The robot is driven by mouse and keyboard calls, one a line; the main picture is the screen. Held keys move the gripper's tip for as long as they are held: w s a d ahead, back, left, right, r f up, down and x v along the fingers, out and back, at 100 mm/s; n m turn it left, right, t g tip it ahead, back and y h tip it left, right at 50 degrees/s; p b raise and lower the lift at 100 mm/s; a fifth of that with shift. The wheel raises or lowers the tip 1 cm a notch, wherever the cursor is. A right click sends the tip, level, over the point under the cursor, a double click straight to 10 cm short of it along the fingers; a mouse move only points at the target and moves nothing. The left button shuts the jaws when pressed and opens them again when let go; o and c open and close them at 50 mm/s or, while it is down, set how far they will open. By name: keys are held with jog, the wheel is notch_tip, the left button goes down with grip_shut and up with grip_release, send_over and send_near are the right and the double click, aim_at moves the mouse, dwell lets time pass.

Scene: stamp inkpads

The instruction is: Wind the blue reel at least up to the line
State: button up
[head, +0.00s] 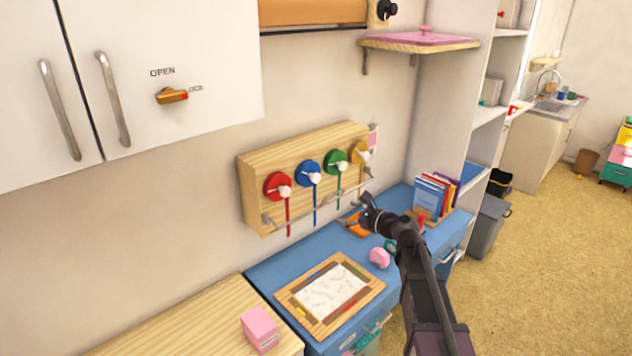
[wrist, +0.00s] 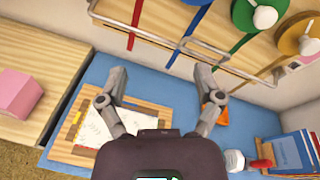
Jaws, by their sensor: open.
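The blue reel (head: 309,172) is a round disc with a white knob, second from the left on a wooden wall box (head: 250,190). A blue ribbon (head: 314,208) hangs straight down from it toward a metal bar (head: 330,208). In the wrist view, part of the blue reel (wrist: 187,3) shows at the top edge with its ribbon below. My gripper (head: 365,205) is in front of and below the box's right part, apart from the reels. In the wrist view my gripper (wrist: 158,82) has its fingers spread, with nothing between them.
Red (head: 273,187), green (head: 338,163) and yellow (head: 360,153) reels share the box. The blue desk (head: 275,270) below holds a framed paper (head: 330,291), a pink lump (head: 379,258) and upright books (head: 432,197). A pink block (head: 260,327) sits at the lower left.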

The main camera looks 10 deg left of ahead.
aim_at(317, 179)
jog(key=w+r+m, duration=0.1)
jog(key=w+r+m+t, duration=0.1)
jog(key=m, duration=0.1)
jog(key=w+a+r+m+t+y, duration=0.1)
jog(key=w+m, duration=0.1)
jog(key=shift+w+a, duration=0.1)
jog(key=x, duration=1.3)
jog(key=shift+w+a+r, duration=0.15)
jog(key=shift+w, duration=0.1)
jog(key=c, duration=1.2)
